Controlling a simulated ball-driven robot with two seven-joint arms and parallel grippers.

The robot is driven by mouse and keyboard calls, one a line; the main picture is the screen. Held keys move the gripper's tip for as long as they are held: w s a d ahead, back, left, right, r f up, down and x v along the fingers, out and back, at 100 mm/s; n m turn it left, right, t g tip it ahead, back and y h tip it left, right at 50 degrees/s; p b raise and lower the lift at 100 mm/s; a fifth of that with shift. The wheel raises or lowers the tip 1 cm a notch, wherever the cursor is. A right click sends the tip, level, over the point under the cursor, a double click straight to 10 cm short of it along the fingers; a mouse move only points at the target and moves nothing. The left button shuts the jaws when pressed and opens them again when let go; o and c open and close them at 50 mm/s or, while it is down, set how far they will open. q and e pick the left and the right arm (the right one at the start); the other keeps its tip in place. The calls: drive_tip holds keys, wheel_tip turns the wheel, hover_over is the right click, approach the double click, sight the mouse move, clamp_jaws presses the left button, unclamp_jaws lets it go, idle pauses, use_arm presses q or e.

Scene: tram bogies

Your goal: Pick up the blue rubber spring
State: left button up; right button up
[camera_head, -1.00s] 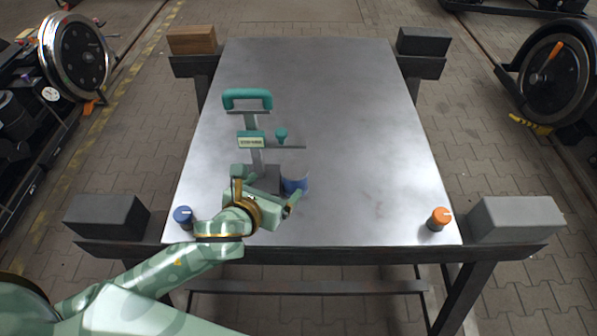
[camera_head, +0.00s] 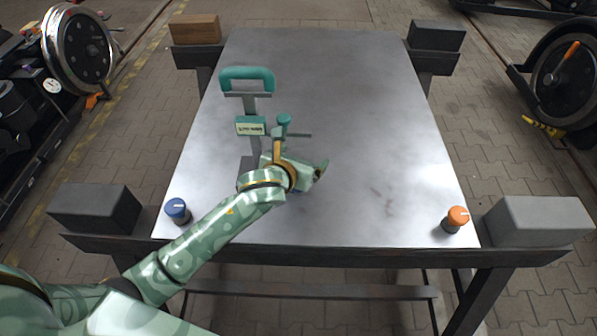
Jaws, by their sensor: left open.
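The blue rubber spring cannot be made out clearly in the head view; my left gripper and wrist cover the spot on the table where it stood a second ago. My left gripper (camera_head: 299,157) is over that spot, just right of the grey stand's base. Its jaws are open, one finger toward the stand's knob and the other toward the right. Whether the spring is between the fingers is hidden. My right gripper is not in view.
A grey stand (camera_head: 251,105) with a teal handle, label and knob is close behind my left gripper. A blue-capped knob (camera_head: 177,210) and an orange-capped knob (camera_head: 456,218) sit at the metal table's (camera_head: 370,120) near corners. Its right half is mostly clear.

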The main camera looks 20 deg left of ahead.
use_arm(q)
drive_tip(key=shift+r, duration=0.1)
drive_tip(key=shift+r, duration=0.1)
drive_tip(key=c, duration=1.5)
